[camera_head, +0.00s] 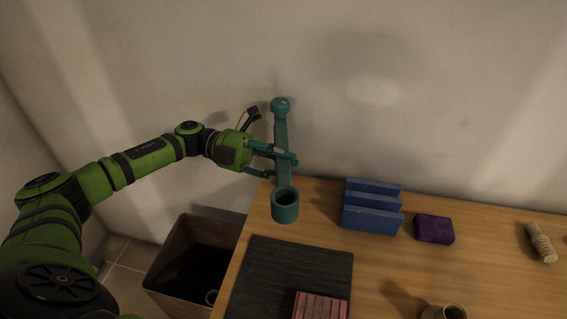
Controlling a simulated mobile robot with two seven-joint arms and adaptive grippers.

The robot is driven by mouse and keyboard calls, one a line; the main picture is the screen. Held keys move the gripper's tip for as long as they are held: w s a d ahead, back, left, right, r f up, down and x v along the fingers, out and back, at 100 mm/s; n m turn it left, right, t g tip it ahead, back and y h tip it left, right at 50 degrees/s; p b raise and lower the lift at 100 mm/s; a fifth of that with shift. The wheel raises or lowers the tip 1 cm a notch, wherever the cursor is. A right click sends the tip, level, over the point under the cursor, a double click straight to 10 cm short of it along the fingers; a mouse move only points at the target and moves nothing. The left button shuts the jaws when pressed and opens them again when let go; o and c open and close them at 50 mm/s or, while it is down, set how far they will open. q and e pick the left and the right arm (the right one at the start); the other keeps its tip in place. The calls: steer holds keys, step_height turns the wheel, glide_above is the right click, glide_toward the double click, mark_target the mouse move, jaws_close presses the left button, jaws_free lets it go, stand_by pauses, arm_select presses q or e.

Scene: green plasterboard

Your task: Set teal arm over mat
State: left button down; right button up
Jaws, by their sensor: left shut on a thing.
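The teal arm (281,128) is a long bar with a rounded knob at its far upper end. Its lower end runs down behind a teal cup-shaped piece (285,212) at the table's far left corner; I cannot tell whether they are joined. My left gripper (285,164) comes in from the left and is shut on the teal arm at about its middle. The fingers partly cover the bar there. The dark mat (270,275) lies flat on the table in front of the teal cup-shaped piece, apart from the teal arm. My right gripper is not in view.
A pink striped block (320,307) sits on the mat's front part. A blue slotted rack (371,220), a purple block (434,229), a twisted beige piece (541,243) and a brown cup (444,312) stand right. A brown bin (165,270) is on the floor left. The wall is close behind.

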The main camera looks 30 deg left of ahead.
arm_select(q)
steer(key=shift+s, duration=0.1)
steer(key=c, duration=0.8)
jaws_free()
steer(key=shift+c, duration=0.2)
steer(key=shift+a, duration=0.15)
steer(key=s+a, duration=0.1)
steer(key=a, duration=1)
steer(key=shift+s+a, duration=0.2)
steer(key=shift+a, duration=0.2)
